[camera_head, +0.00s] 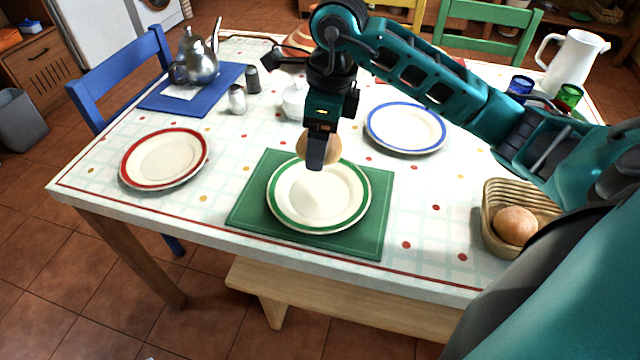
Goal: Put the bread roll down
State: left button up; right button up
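My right arm comes in from the right, and its gripper (317,152) points down, shut on a light brown bread roll (331,150). One dark finger hides the middle of the roll. The roll is over the far part of a white plate with a green rim (279,213). It appears to be held above the plate; the exact gap cannot be told. The plate sits on a green placemat (374,235). My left gripper is not in view.
A wicker basket (493,228) with another roll (515,225) stands at right. A red-rimmed plate (165,158), a blue-rimmed plate (405,128), a white sugar bowl (295,103), two shakers, a metal teapot (197,62), a white pitcher (574,62) and coloured glasses share the table.

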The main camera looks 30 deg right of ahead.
send_over(318, 194)
notch_tip(318, 194, down, 6)
jog(key=shift+s+d+r+b, duration=0.1)
jog(key=shift+d+r+b, duration=0.1)
jog(key=shift+b, duration=0.1)
jog(key=shift+f, duration=0.5)
notch_tip(318, 194, down, 3)
jog(key=shift+f+b, duration=0.2)
jog(key=shift+b, duration=0.15)
jog(key=shift+f, duration=0.3)
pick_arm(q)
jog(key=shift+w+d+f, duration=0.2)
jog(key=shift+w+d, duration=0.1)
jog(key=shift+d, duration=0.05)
pick_arm(e)
jog(key=shift+f, duration=0.15)
jog(key=o, duration=1)
jog(key=shift+c, duration=0.2)
